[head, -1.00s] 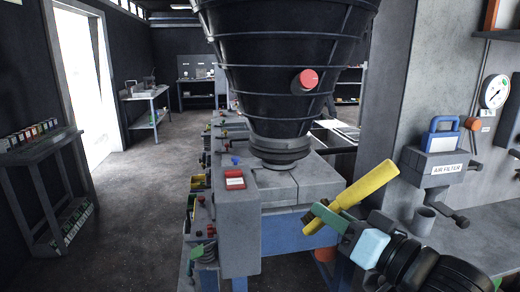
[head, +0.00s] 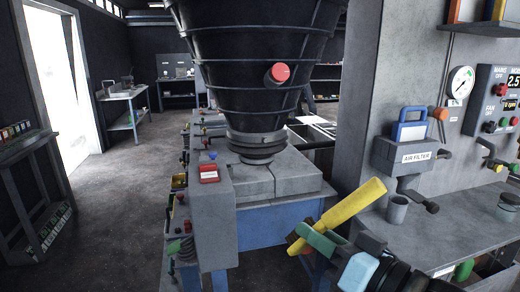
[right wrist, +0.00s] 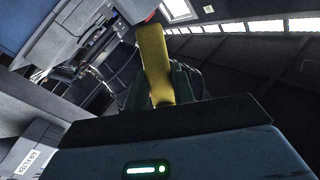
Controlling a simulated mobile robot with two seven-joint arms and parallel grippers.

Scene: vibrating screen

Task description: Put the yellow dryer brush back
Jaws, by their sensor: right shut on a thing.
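The yellow dryer brush (head: 352,203) is held in my right gripper (head: 318,238) in the lower right of the head view. Its thick yellow part points up and to the right; a thinner orange-yellow end shows below the fingers at the left. In the right wrist view the yellow brush (right wrist: 155,60) stands up from between the dark fingers (right wrist: 160,90). The gripper is shut on it, in the air in front of the grey bench. My left gripper is not in view.
A grey bench (head: 450,232) on the right carries a grey cup (head: 397,209). Above it are the air filter (head: 412,155), a gauge (head: 460,82) and a shelf (head: 480,28). The black cone (head: 255,60) stands over a grey machine top (head: 270,180). Floor is free at left.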

